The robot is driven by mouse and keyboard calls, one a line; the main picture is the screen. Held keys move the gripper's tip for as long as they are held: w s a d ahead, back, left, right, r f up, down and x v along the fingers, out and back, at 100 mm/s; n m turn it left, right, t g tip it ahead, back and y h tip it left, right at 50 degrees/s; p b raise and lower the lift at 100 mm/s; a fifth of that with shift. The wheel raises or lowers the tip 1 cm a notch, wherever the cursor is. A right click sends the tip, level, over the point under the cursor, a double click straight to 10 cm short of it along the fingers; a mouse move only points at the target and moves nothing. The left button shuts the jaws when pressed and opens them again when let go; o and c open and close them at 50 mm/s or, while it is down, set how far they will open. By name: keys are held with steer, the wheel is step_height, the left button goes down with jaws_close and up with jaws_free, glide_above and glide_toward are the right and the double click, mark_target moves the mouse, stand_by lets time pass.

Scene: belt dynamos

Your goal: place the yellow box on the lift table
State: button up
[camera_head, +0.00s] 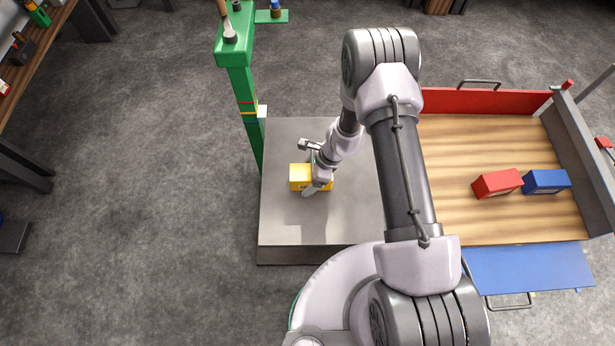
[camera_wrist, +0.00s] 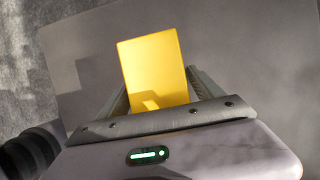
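The yellow box (camera_head: 300,177) is at the middle of the grey lift table (camera_head: 285,225) in the head view. My gripper (camera_head: 312,170) reaches down over the box's right part and hides some of it. In the wrist view the yellow box (camera_wrist: 155,72) lies between the two fingers of my gripper (camera_wrist: 160,90), with a finger close along each side. The gripper looks shut on it. The underside of the box is hidden, so I cannot tell whether it touches the table.
A green post (camera_head: 243,110) stands at the lift table's left edge. To the right, a wooden-floored bed (camera_head: 455,190) with a red side wall (camera_head: 475,101) holds a red box (camera_head: 497,183) and a blue box (camera_head: 546,182). Open floor (camera_head: 130,230) lies to the left.

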steer(key=shift+r+p, duration=0.4)
steer(key=p+v, duration=0.4)
steer(key=v, duration=0.7)
steer(key=shift+d+r, duration=0.15)
step_height(320, 180, up, 31)
steer(key=s+n+t, duration=0.3)
steer(key=n, duration=0.5)
steer(key=s+d+r+n+t+h, duration=0.1)
steer(key=s+d+r+n, duration=0.1)
steer(key=s+r, duration=0.3)
steer(key=s+d+r+n+t+h, duration=0.1)
steer(key=s+d+r+n, duration=0.2)
steer(key=s, duration=0.7)
step_height(320, 180, up, 3)
steer(key=shift+f+n+t, duration=0.15)
steer(key=shift+n+t, duration=0.15)
steer(key=shift+t, duration=0.1)
steer(key=shift+d, duration=0.1)
